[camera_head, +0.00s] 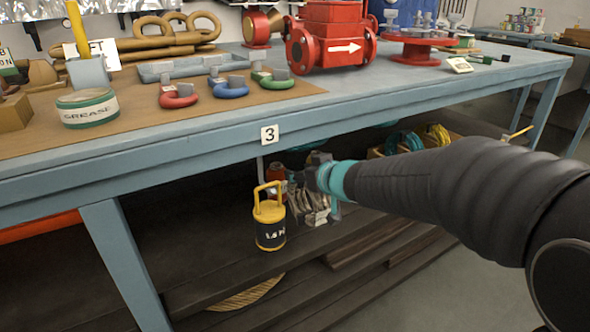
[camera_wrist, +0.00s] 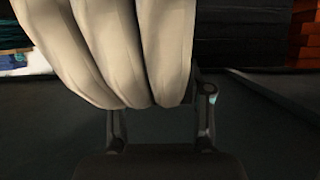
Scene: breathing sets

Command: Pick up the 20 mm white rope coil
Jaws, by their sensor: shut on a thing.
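The white rope coil (camera_wrist: 125,50) fills the upper left and middle of the wrist view as several thick pale loops. My gripper (camera_wrist: 160,105) is shut on the lower part of these loops, with a dark finger at each side. In the head view my gripper (camera_head: 314,180) is under the front edge of the workbench, above the lower shelf. Pale strands (camera_head: 318,208) show just below it and look like the coil. The gripper and my arm hide much of the coil there.
The blue workbench (camera_head: 150,182) overhangs my gripper. A yellow-and-black canister (camera_head: 270,232) stands close to its left. A tan rope coil (camera_head: 246,296) lies lower down. Crates with green and yellow coils (camera_head: 437,135) sit behind my arm. Dark planks (camera_head: 375,245) lie on the right.

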